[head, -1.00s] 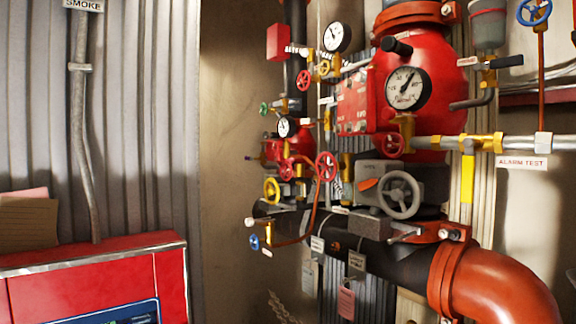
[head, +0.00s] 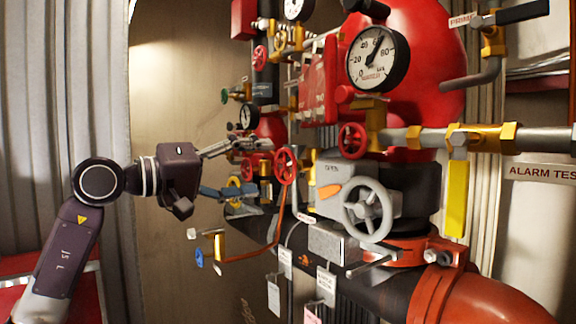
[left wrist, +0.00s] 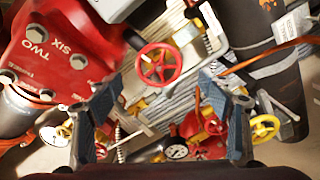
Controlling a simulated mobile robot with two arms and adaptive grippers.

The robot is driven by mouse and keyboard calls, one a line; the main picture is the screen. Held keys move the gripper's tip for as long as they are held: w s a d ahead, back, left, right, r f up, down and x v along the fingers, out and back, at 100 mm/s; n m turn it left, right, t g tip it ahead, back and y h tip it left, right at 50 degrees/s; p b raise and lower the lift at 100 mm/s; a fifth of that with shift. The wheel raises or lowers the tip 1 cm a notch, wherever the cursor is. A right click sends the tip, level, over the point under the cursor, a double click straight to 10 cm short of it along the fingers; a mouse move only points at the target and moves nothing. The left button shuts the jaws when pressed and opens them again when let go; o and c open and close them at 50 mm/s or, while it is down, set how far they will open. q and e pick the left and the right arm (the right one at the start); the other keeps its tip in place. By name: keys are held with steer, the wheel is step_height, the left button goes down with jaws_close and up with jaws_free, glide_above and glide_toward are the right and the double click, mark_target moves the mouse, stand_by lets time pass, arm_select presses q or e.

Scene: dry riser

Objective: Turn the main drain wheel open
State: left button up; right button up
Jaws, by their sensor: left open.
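My left gripper (head: 246,170) is open, its two fingers spread and pointing right toward the valve pipework. A red handwheel (head: 286,165) is just beyond the fingertips in the head view. In the left wrist view a red handwheel (left wrist: 158,65) shows ahead, roughly centred between the spread fingers (left wrist: 161,92), with nothing held. A larger grey handwheel (head: 367,209) is on a grey box with an orange pointer, right of the gripper. No readable label shows which wheel is the main drain. My right gripper is out of view.
A yellow handwheel (head: 233,188) is partly hidden behind the lower finger. A second red handwheel (head: 352,140) is below the large gauge (head: 378,59). A copper tube (head: 262,250) runs below the gripper. The corrugated wall (head: 65,90) stands at left.

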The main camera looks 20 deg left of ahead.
mark_target(281, 166)
arm_select(q)
steer(key=shift+w+d+r, duration=0.15)
steer(key=shift+w+r, duration=0.05)
steer(key=p+x, duration=0.2)
steer(key=x, duration=0.1)
steer(key=shift+r+p, duration=0.2)
steer(key=shift+p, duration=0.15)
steer(key=p+x, duration=0.1)
steer(key=x, duration=0.1)
steer(key=shift+w+d+f, duration=0.2)
steer(key=shift+w+d, duration=0.15)
steer(key=shift+w, duration=0.15)
steer(key=shift+f, duration=0.1)
steer(key=shift+s, duration=0.1)
steer(key=shift+c, duration=0.5)
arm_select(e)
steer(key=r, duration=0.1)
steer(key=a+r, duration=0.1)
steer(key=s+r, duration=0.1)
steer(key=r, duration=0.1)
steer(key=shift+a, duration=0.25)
arm_select(q)
steer(key=c, duration=1.1)
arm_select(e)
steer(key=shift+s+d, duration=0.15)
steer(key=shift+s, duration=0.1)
